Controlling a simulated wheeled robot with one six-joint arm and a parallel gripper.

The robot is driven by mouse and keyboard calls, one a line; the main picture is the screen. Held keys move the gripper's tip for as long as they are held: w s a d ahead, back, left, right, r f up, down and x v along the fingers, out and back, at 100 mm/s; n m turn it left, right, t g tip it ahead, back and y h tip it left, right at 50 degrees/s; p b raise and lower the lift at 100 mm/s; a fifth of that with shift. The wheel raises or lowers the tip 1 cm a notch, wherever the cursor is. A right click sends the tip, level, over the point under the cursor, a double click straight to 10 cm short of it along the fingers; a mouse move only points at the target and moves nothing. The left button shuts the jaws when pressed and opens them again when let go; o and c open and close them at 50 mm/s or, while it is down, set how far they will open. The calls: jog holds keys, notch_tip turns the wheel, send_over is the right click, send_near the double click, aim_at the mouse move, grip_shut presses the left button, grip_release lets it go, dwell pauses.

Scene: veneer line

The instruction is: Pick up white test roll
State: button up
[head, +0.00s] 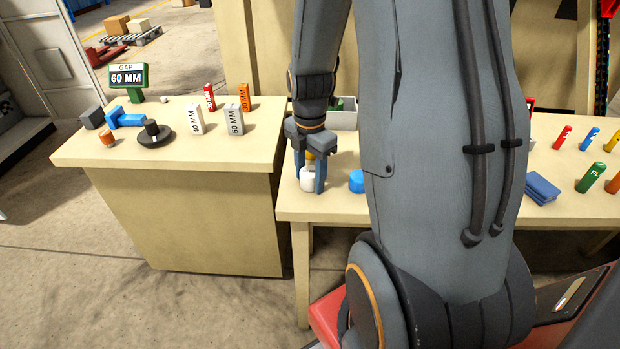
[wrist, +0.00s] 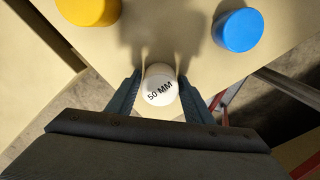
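The white test roll (wrist: 160,85), marked "50 MM" on top, stands on the right-hand table near its left front corner. It also shows between my fingers in the head view (head: 307,179). My gripper (wrist: 157,97) points down over it, with one finger on each side. The fingers look open, with narrow gaps beside the roll in the wrist view. In the head view my gripper (head: 309,182) partly hides the roll.
A blue roll (wrist: 238,30) stands to the right and a yellow roll (wrist: 90,8) to the left in the wrist view. The left table (head: 110,158) holds 40 MM (head: 196,120) and 50 MM (head: 236,120) blocks and a "GAP 60 MM" sign (head: 127,78). A grey bin (head: 343,120) stands behind my gripper.

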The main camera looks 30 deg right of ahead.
jog(key=c, duration=0.9)
jog(key=shift+r, duration=0.1)
